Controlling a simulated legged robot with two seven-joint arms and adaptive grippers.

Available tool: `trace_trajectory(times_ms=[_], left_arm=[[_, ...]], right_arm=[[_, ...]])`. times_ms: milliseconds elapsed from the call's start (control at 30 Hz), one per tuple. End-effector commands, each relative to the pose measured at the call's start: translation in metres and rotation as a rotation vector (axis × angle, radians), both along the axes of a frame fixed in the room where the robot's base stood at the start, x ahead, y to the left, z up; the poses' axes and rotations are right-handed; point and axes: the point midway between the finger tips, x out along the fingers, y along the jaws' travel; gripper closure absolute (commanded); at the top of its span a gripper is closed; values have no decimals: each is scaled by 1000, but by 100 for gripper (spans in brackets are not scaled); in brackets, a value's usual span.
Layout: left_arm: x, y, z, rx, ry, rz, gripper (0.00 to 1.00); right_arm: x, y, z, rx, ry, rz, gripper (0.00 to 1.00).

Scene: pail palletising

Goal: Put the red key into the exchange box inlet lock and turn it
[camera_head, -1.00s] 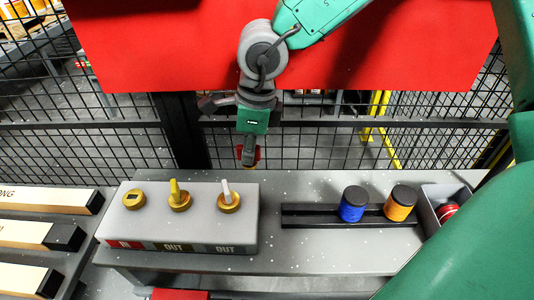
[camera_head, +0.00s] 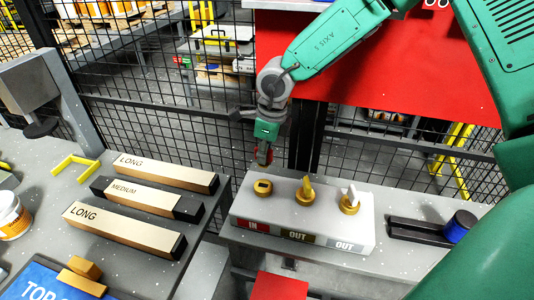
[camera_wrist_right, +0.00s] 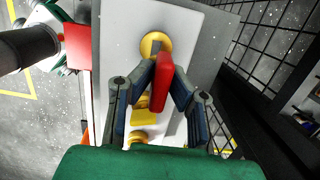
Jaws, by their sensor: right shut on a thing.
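My right gripper (camera_head: 264,150) hangs above the back of the grey exchange box (camera_head: 300,222), a little behind the inlet lock. It is shut on the red key (camera_wrist_right: 164,85), which stands between its fingers in the right wrist view. The inlet lock (camera_head: 263,187) is the gold ring above the red IN label and holds no key. In the right wrist view a gold lock ring (camera_wrist_right: 155,44) shows partly behind the red key. The two OUT locks hold a yellow key (camera_head: 307,188) and a white key (camera_head: 352,194). My left gripper is not in view.
A black rack (camera_head: 415,231) with a blue cylinder (camera_head: 459,226) lies right of the box. LONG and MEDIUM blocks (camera_head: 150,195) lie to its left. A mesh fence (camera_head: 190,110) and a red panel (camera_head: 390,60) stand behind. A white pail (camera_head: 12,215) stands far left.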

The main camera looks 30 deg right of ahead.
Motion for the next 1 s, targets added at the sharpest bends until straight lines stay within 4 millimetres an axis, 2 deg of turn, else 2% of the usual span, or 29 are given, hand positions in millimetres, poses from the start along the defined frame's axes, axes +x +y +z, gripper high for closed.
trace_trajectory(times_ms=[167, 333, 700, 1000], left_arm=[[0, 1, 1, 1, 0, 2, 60], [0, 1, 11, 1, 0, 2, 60], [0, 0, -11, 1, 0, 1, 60], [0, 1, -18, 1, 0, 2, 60]], right_arm=[[0, -1, 0, 1, 0, 1, 100], [0, -4, 1, 5, 2, 0, 100], [1, -1, -39, 1, 1, 1, 100], [1, 2, -55, -2, -1, 2, 100]])
